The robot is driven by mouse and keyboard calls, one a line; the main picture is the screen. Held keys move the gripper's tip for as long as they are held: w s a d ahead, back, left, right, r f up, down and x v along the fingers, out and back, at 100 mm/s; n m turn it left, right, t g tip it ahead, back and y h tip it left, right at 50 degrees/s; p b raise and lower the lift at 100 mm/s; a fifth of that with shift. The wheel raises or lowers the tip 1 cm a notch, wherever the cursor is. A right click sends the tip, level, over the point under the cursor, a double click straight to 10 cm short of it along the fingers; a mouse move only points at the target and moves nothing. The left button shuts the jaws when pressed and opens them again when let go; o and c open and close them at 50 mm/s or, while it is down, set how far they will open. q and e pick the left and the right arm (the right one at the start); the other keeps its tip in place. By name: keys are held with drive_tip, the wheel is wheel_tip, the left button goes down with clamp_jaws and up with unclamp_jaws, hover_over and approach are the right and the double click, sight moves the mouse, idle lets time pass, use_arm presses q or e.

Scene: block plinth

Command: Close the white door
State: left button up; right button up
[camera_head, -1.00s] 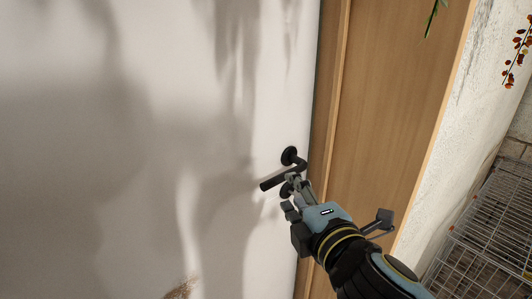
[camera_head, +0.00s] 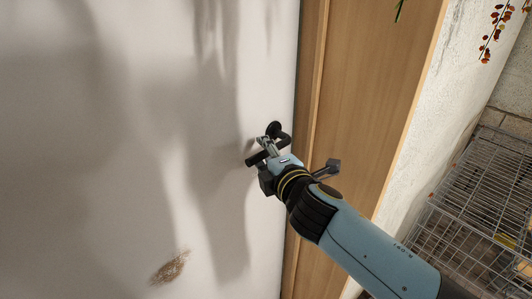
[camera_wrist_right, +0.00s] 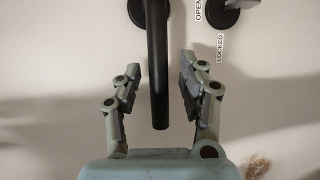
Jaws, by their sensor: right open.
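The white door (camera_head: 130,120) fills the left of the head view, and its right edge runs beside the wooden frame. I cannot tell whether there is a gap there. A black lever handle (camera_head: 252,161) sits near that edge. My right gripper (camera_head: 265,147) is at the handle, partly covering it. In the right wrist view the handle (camera_wrist_right: 157,60) runs between the two open fingers of the right gripper (camera_wrist_right: 157,85), with space on both sides. A round black lock plate (camera_wrist_right: 218,14) marked OPEN and LOCKED is beside it. My left gripper is out of view.
The wooden frame (camera_head: 365,80) stands right of the door, then a rough pale wall (camera_head: 425,115). Wire racks (camera_head: 470,190) stand at the far right. A brown patch (camera_head: 170,267) shows low in the head view.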

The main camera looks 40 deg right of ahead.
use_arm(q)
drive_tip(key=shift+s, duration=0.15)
use_arm(e)
clamp_jaws()
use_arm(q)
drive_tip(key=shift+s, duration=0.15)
use_arm(e)
drive_tip(key=shift+f+b, duration=0.3)
drive_tip(key=shift+b, duration=0.35)
use_arm(q)
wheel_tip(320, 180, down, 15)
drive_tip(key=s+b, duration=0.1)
drive_tip(key=b, duration=1.2)
drive_tip(key=shift+b, duration=0.3)
use_arm(e)
drive_tip(key=f+n+t, duration=0.1)
drive_tip(key=f+n, duration=0.1)
drive_tip(key=n, duration=0.1)
drive_tip(key=d+f+n+t+h, duration=0.1)
drive_tip(key=n, duration=0.1)
drive_tip(key=shift+w+d+f+n+t, duration=0.1)
drive_tip(key=shift+d+f+n+t, duration=0.1)
drive_tip(key=shift+f+n+t, duration=0.15)
